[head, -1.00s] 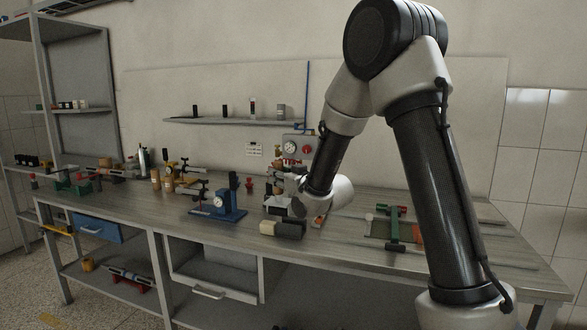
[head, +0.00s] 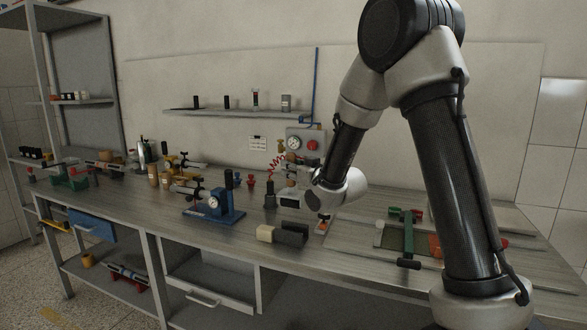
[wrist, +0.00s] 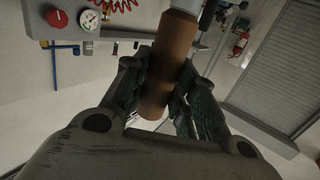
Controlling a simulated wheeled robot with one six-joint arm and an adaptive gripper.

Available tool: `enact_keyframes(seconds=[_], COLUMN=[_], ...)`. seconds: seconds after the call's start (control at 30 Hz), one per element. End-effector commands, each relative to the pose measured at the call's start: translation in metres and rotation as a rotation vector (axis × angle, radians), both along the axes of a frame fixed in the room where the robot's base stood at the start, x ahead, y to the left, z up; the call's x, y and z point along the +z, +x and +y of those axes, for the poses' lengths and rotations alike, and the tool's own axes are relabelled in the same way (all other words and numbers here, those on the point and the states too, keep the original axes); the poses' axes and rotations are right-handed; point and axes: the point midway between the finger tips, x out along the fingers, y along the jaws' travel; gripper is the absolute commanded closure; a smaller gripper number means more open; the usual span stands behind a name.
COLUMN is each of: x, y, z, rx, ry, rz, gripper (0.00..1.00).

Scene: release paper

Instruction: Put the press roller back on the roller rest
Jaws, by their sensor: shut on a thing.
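My gripper (wrist: 160,88) is shut on a brown cylindrical handle (wrist: 172,62), which I take to be the press roller's. The handle stands tilted between the dark fingers, with a pale grey shaft beyond its upper end. In the head view my wrist is above the bench, right of the blue gauge stand (head: 214,208) and in front of the gauge panel (head: 305,142). My arm and wrist largely hide the fingers and the held roller there. I cannot tell for sure which bench item is the roller rest.
A cream-and-black block (head: 283,235) lies at the bench's front edge. A dark post (head: 270,195) stands behind it. A green frame-like fixture (head: 408,235) is on the right. Bottles and tools crowd the left of the bench (head: 130,212). A narrow shelf (head: 238,112) hangs above.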

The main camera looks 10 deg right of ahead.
Motion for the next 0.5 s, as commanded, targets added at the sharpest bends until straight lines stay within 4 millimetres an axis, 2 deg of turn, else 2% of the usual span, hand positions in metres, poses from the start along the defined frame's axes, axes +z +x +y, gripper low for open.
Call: enact_keyframes(seconds=[0.2,0.5], x=[0.001,-0.028], y=[-0.003,-0.003], z=[-0.001,-0.001], rx=[0.000,0.000], ry=[0.000,-0.001], rz=[-0.001,0.002], gripper=[1.00,1.00])
